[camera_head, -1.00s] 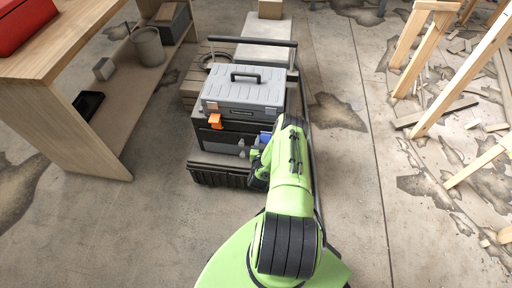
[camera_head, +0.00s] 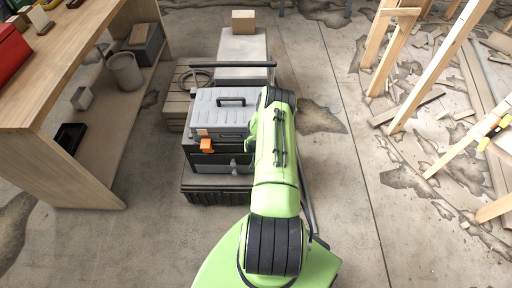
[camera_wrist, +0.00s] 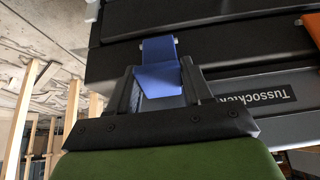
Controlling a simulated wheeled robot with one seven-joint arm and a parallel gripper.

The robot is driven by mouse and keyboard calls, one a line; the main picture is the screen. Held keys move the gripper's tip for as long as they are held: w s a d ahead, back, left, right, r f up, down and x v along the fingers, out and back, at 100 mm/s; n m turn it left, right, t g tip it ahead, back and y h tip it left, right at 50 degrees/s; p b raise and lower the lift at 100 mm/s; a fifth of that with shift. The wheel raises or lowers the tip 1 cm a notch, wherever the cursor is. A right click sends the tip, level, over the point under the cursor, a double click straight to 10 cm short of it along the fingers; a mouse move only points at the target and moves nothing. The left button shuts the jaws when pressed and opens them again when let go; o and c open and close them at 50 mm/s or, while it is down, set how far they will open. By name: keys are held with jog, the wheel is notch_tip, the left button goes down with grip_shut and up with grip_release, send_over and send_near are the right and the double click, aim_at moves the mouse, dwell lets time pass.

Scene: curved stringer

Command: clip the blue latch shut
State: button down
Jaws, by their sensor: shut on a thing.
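The blue latch (camera_wrist: 160,55) is on the front of a dark tool box section, seen upside down in the wrist view. Its free part angles out toward the camera, between my gripper's fingers. My gripper (camera_wrist: 163,88) is shut on this latch. In the head view my green arm covers the latch and the gripper. The grey-topped tool box (camera_head: 222,110) stands upright on a black lower box (camera_head: 212,188). An orange latch (camera_head: 205,145) shows at its left front. Whether the blue latch is seated cannot be told.
A wooden workbench (camera_head: 95,100) stands to the left. A cart handle (camera_head: 225,65) rises behind the tool box. Timber frames (camera_head: 440,75) and scraps lie to the right. The floor between the tool box and timber is open.

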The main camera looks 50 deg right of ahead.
jog(key=shift+w+d+g, duration=0.15)
jog(key=shift+d+g, duration=0.05)
jog(key=shift+g, duration=0.1)
dwell(0.4)
jog(key=c, duration=0.5)
grip_release()
jog(key=shift+c, duration=0.2)
jog(key=shift+y, duration=0.3)
jog(key=p+v, duration=0.3)
jog(key=v, duration=1.2)
jog(key=shift+a+r+p, duration=0.2)
jog(key=shift+r+p, duration=0.15)
jog(key=shift+p, duration=0.05)
